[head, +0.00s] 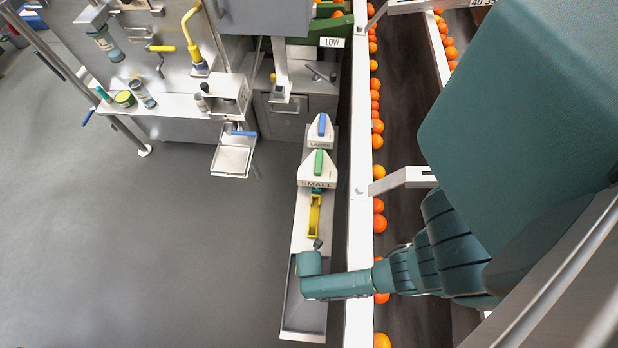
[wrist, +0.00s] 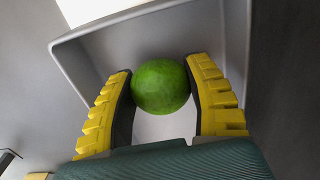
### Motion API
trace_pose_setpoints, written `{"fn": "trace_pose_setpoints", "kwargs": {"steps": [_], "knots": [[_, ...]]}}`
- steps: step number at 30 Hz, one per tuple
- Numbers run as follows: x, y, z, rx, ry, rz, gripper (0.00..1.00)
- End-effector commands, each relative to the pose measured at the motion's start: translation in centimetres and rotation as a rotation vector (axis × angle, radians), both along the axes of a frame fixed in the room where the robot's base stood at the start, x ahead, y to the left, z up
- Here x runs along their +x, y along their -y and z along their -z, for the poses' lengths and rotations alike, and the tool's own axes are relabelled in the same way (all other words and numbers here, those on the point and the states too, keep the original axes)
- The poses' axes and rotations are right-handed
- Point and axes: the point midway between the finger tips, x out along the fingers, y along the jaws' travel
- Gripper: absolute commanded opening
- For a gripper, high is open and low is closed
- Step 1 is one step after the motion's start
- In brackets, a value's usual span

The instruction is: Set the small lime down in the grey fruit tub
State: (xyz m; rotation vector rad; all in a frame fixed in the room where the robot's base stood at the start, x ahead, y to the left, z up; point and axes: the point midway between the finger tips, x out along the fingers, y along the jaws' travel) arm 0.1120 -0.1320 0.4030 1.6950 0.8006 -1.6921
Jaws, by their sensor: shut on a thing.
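The small lime (wrist: 161,88), round and green, sits between the two yellow ribbed fingers of my gripper (wrist: 160,82) in the wrist view. The gripper is shut on it, one finger at each side. Behind and around them is the grey fruit tub (wrist: 85,66), with its wall and corners showing. I cannot tell how far the lime is above the tub's floor, or whether it touches it. In the head view, a long grey tray (head: 303,320) lies under the end of my arm; the lime cannot be made out there.
A SMALL outlet with a green handle (head: 318,162) and a LARGE outlet with a blue handle (head: 321,125) stand beyond the tray. To the right is a white rail (head: 358,200) beside a dark conveyor (head: 405,130) with many oranges. The floor (head: 150,250) at left is clear.

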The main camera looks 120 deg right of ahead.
Motion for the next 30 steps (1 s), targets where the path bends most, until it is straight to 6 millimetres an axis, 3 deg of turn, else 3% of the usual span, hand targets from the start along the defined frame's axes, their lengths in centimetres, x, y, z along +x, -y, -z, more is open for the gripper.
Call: {"fn": "trace_pose_setpoints", "kwargs": {"steps": [11, 12, 17, 26, 30], "knots": [[0.0, 0.0, 0.5, -0.001, 0.001, 0.0, 0.15], [0.0, 0.0, 0.5, -0.001, 0.001, 0.0, 0.54], [0.0, 0.0, 0.5, 0.0, 0.0, 0.0, 0.82], [0.0, 0.0, 0.4, 0.0, 0.0, 0.0, 0.82], [0.0, 0.0, -1.1, -0.001, 0.002, 0.0, 0.82]]}}
